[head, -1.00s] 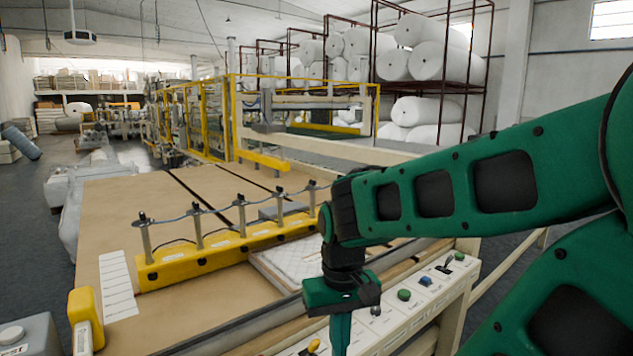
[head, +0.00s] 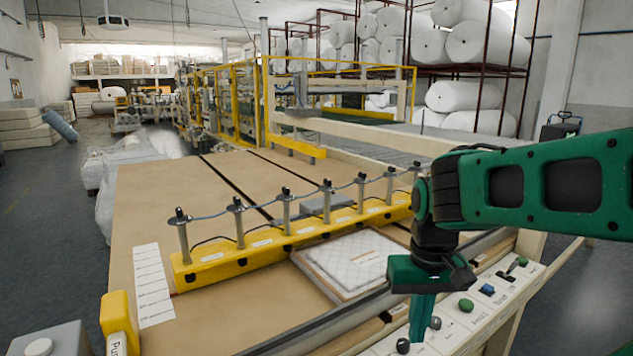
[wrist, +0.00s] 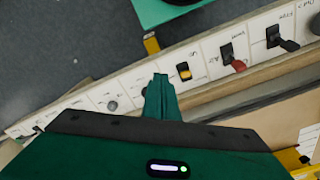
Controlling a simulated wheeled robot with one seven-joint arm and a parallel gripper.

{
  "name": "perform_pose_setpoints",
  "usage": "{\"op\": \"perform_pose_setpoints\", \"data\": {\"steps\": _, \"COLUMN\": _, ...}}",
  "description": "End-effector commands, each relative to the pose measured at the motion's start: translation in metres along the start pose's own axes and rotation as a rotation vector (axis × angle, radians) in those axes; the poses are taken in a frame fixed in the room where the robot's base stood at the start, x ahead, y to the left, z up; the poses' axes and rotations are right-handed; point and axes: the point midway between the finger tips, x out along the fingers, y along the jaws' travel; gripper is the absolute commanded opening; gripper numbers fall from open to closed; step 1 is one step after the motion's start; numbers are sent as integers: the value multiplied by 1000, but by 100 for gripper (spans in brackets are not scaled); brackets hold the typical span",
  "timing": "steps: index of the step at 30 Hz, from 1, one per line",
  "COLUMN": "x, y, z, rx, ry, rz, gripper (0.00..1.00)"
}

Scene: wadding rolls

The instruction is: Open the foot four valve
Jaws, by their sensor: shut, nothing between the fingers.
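A yellow bar (head: 215,265) lies across the brown table in the head view. Several grey posts stand along it, each with a dark cap, joined by a thin hose. Small white labels mark the bar, too small to read. The fourth post from the left (head: 327,203) stands upright; whether its valve is open or shut cannot be told. My green gripper (head: 421,325) points down over the white control panel (head: 492,316), right of and nearer than the posts. In the wrist view my gripper (wrist: 160,82) is shut and empty, beside the panel's switches.
A quilted white pad (head: 345,262) lies before the bar. The panel has a red-tipped lever (wrist: 238,66), a yellow switch (wrist: 185,73) and several knobs. A yellow button box (head: 118,318) stands at front left.

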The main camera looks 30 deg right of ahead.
Motion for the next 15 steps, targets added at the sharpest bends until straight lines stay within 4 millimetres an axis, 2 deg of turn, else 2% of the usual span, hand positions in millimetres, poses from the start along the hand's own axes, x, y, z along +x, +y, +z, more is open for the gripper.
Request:
{"op": "perform_pose_setpoints", "data": {"steps": 4, "x": -36, "y": -2, "z": -76, "rx": -72, "ry": 78, "rz": 57, "gripper": 0}}
{"op": "perform_pose_setpoints", "data": {"steps": 7, "x": -73, "y": -21, "z": -142, "rx": -145, "ry": 162, "rz": 112, "gripper": 0}}
{"op": "perform_pose_setpoints", "data": {"steps": 9, "x": -100, "y": -42, "z": -186, "rx": -198, "ry": 223, "rz": 151, "gripper": 0}}
{"op": "perform_pose_setpoints", "data": {"steps": 12, "x": -137, "y": -81, "z": -242, "rx": -270, "ry": 311, "rz": 205, "gripper": 0}}
{"op": "perform_pose_setpoints", "data": {"steps": 15, "x": -170, "y": -124, "z": -284, "rx": -334, "ry": 390, "rz": 252, "gripper": 0}}
